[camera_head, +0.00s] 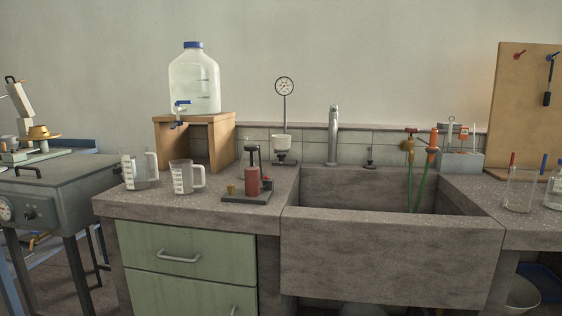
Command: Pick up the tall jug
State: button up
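Two clear measuring jugs with white markings and handles on their right stand upright near the left end of the concrete bench (120,206). The left jug (139,172) looks slightly taller, close to the bench's left edge. The right jug (182,179) stands just beside it, with a small gap between them. Both look empty. My gripper is not in view.
A wooden stand (224,139) carrying a large water bottle (194,84) is behind the jugs. A small press (252,182) stands to their right, before the stone sink (390,255). A grey metal box (55,185) stands left, across a gap.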

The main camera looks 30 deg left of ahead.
aim_at(135, 160)
jog(key=u, duration=2.15)
jog(key=i+l+u, duration=0.1)
jog(key=u, duration=0.35)
jog(key=i+l+u, duration=0.1)
jog(key=u, duration=0.4)
